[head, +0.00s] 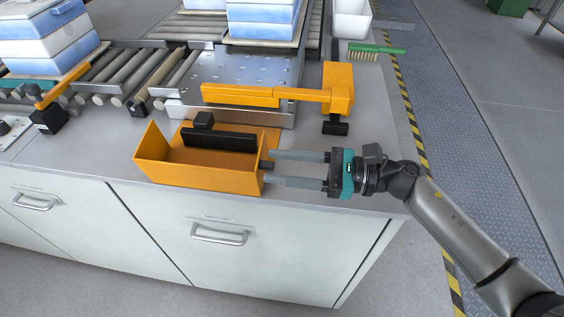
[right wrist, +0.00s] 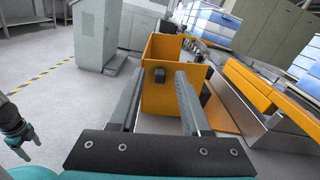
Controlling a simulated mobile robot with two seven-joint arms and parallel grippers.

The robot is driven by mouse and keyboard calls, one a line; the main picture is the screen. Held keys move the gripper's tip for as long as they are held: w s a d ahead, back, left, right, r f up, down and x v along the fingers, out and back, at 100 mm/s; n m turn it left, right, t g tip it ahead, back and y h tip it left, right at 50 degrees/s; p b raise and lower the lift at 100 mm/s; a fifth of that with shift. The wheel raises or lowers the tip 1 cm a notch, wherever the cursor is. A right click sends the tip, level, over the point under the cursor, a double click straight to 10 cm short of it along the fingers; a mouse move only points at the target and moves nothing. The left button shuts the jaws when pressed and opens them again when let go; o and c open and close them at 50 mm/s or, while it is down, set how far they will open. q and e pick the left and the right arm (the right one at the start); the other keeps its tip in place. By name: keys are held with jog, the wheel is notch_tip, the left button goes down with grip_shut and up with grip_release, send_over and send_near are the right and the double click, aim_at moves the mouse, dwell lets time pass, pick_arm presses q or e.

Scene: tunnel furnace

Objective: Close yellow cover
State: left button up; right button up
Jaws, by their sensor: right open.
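The yellow cover (head: 200,174) is an orange-yellow box shape standing open side up at the counter's front edge, with a black bar along its back. In the right wrist view its end wall (right wrist: 165,98) faces me, with a small black knob (right wrist: 160,75) on it. My right gripper (head: 270,166) is open and level, its two long grey fingers pointing left at that wall. The knob lies between the fingertips in both views; I cannot tell whether they touch it. A dark and teal piece at the right wrist view's left edge seems to be my left gripper (right wrist: 14,128); its jaws are unclear.
Behind the cover stand an orange arm-shaped part (head: 265,94) and a perforated metal plate (head: 240,66). Rollers (head: 150,70) carry blue and white stacked boxes (head: 45,40). A green brush (head: 375,49) lies at the back right.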

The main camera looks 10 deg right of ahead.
jog(key=shift+a, duration=0.1)
grip_shut()
dwell(0.3)
dwell(1.1)
